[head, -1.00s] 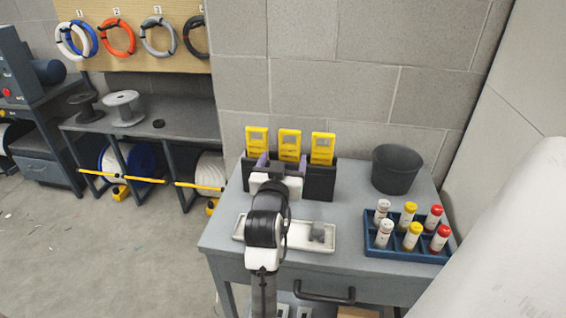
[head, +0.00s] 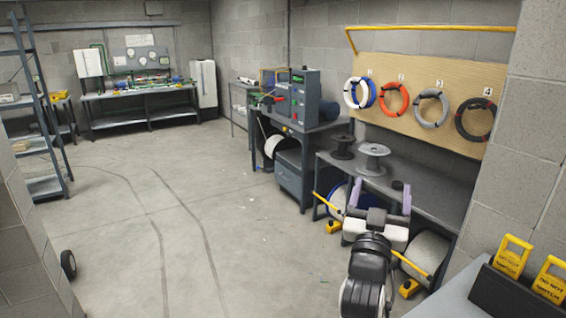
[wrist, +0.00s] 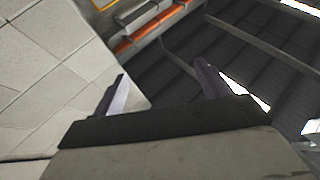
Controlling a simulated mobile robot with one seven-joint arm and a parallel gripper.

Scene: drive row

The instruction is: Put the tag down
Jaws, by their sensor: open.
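My gripper (head: 382,193) is raised in front of the cable shelf, with its two purple-grey fingers apart. In the wrist view the gripper (wrist: 163,75) is open, and no tag shows between its fingers. The right part of the holder is cut off by the picture edge.
A grey bench top (head: 445,296) carries the holder. A shelf (head: 425,190) with spools stands behind my gripper, under a board (head: 455,125) of hanging cable coils. A machine bench (head: 300,140) stands farther back. The floor (head: 190,225) at left is wide and clear.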

